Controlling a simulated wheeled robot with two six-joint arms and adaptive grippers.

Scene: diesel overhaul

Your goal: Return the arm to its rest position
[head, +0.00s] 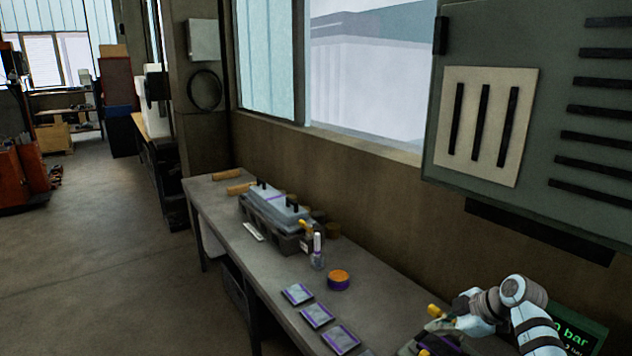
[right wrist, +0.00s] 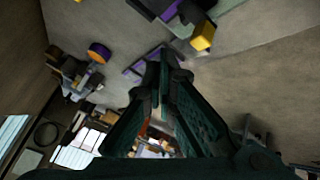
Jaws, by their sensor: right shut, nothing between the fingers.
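My right arm (head: 513,292) comes in at the lower right of the head view, with pale links and grey joints, over the near end of the workbench. In the right wrist view my right gripper (right wrist: 163,68) has dark green fingers. Their tips are together with nothing between them. In the head view I cannot clearly make out its fingertips. My left gripper is not in view.
The long grey workbench (head: 272,268) carries a grey engine-like block (head: 275,212), an orange-topped purple round part (head: 338,279), a small bottle (head: 318,255) and several flat purple-edged plates (head: 317,316). A green-lettered display (head: 568,335) stands behind my arm. The floor at left is open.

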